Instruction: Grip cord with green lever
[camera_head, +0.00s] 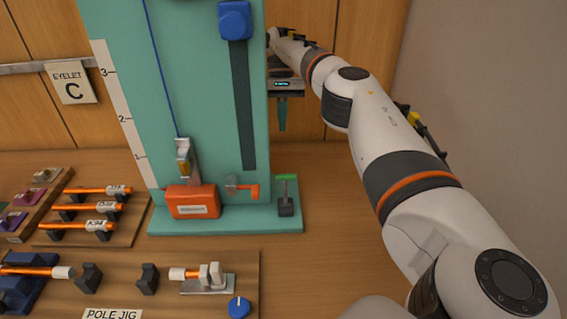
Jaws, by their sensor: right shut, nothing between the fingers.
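A thin blue cord (162,68) runs down the front of an upright teal panel (205,110) to a metal clip (184,158) above an orange block (192,201). A lever with a green top (286,178) stands on a dark block at the right end of the teal base. My right gripper (282,128) points down beside the panel's right edge, above the green lever and apart from it in the picture. Its fingers are shut and empty. My left gripper is out of view.
A blue block (235,20) sits on a dark vertical slot in the panel. An orange-ended latch (245,189) is low on the panel. Racked orange poles (95,208) and a pole jig (120,292) lie left and in front. The wooden table right of the base is clear.

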